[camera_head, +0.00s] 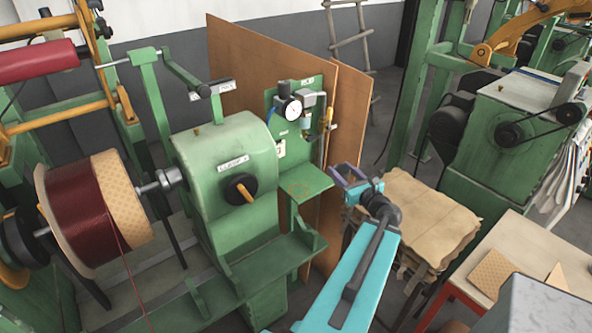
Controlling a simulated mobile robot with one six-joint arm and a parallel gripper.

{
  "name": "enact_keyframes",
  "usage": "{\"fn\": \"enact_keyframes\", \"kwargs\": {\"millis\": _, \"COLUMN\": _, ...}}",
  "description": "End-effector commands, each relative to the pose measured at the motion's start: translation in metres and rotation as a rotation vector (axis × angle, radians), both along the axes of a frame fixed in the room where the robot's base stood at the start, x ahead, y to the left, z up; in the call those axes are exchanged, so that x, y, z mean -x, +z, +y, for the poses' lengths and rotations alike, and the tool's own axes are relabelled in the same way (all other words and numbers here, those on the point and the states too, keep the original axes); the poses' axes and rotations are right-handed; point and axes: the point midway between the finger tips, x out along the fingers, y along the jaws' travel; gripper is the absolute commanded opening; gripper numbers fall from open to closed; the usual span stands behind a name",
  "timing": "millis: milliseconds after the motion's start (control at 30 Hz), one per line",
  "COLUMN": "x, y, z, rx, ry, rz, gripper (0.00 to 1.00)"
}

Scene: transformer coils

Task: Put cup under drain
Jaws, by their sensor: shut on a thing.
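My gripper (350,180) is at the end of my light-blue arm, right of the small green shelf (305,183). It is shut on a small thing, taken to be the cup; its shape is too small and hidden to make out. A faint orange ring marks the shelf top. Above it, a green panel (308,90) carries a round gauge (290,108) and grey air fittings (313,99). The drain is not clearly distinguishable among these fittings. My gripper is apart from the shelf and the panel.
A green winding machine (230,155) with a dark red coil (85,215) stands left. Brown boards (352,115) rise behind the shelf. A stack of tan sheets (425,215) lies right of my gripper. A pale table (520,262) is at lower right.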

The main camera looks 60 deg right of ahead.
Motion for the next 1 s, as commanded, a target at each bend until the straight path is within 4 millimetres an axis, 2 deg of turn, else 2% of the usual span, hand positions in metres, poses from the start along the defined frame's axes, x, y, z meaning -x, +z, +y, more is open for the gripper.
{"fn": "enact_keyframes", "kwargs": {"millis": 1000, "x": -0.021, "y": -0.004, "z": -0.003, "rx": 0.001, "ry": 0.012, "rz": 0.001, "gripper": 0.22}}
